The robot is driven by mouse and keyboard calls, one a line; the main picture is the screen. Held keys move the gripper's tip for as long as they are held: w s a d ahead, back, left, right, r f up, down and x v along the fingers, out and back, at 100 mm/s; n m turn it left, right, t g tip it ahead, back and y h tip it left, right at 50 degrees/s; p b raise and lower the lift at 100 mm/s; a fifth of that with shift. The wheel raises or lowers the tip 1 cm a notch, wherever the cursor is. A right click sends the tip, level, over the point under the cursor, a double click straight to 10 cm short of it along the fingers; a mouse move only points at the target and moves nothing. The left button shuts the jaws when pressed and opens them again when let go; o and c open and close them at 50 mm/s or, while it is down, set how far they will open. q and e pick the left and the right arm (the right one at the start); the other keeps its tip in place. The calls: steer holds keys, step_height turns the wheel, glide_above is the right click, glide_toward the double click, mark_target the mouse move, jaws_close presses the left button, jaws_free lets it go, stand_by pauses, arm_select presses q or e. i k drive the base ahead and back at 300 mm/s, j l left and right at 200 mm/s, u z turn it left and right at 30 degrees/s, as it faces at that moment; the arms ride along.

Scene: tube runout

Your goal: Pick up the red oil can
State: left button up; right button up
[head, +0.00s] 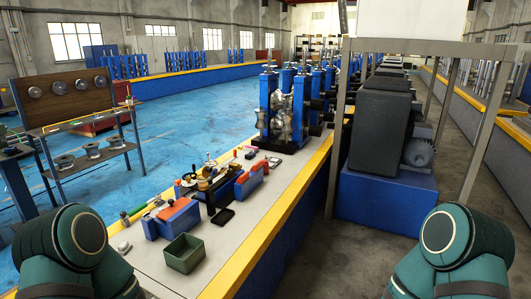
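I cannot clearly make out a red oil can. Small red items lie on the pale bench top (228,238), among them a red piece (274,161) near its far end, too small to identify. Two blue bodies with red-orange tops stand nearer: a left one (158,228) and a right one (249,185). Only my teal arm links show at the bottom left and bottom right corners. Neither gripper is in view.
An open green bin (184,266) stands near the bench's front. A small dark tray (224,217) and several tools crowd the middle. Blue roller stands (283,108) rise at the far end. A dark machine (380,120) is on the right. The blue floor (195,108) beyond looks open.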

mark_target(264, 164)
steer(key=i+l+z, duration=0.55)
steer(key=i, duration=0.3)
steer(key=i+l+z, duration=0.15)
steer(key=i+z, duration=0.15)
steer(key=i, duration=1.15)
steer(key=i+u, duration=0.25)
steer(key=i, duration=0.15)
steer(key=i+l+u, duration=0.5)
steer(key=i, duration=0.2)
steer(key=i+l+u, duration=0.15)
steer(key=u, duration=0.25)
steer(key=i+l+u, duration=0.25)
steer(key=u, duration=0.15)
steer(key=i+l+u, duration=0.2)
steer(key=u, duration=0.2)
steer(key=i+l+u, duration=0.15)
steer(key=l+u, duration=0.7)
steer(key=i+l+u, duration=0.1)
steer(key=l+u, duration=1.2)
steer(key=l, duration=0.15)
